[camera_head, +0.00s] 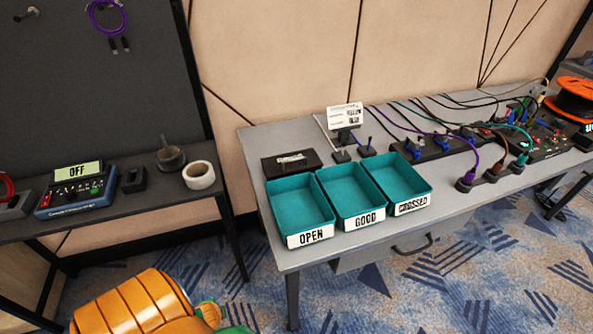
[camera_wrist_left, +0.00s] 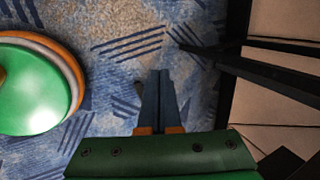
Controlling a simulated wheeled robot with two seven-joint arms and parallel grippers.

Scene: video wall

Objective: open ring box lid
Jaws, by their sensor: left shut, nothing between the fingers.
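No object is clearly recognisable as a ring box. A small black box-like item (camera_head: 133,179) stands on the left table, but I cannot tell whether it is the ring box or has a lid. My left gripper (camera_wrist_left: 159,75) shows in the left wrist view with its two dark fingers together and empty, above the patterned carpet. In the head view only orange and green parts of my body show at the bottom left, well apart from the black item. My right gripper is not in view.
The dark left table (camera_head: 195,207) holds a blue tester (camera_head: 76,196) reading OFF, a white tape roll (camera_head: 198,175) and a dark roll (camera_head: 171,158). The grey table (camera_head: 257,180) holds teal bins labelled OPEN (camera_head: 301,205), GOOD (camera_head: 350,190) and CROSSED (camera_head: 398,176), plus cables.

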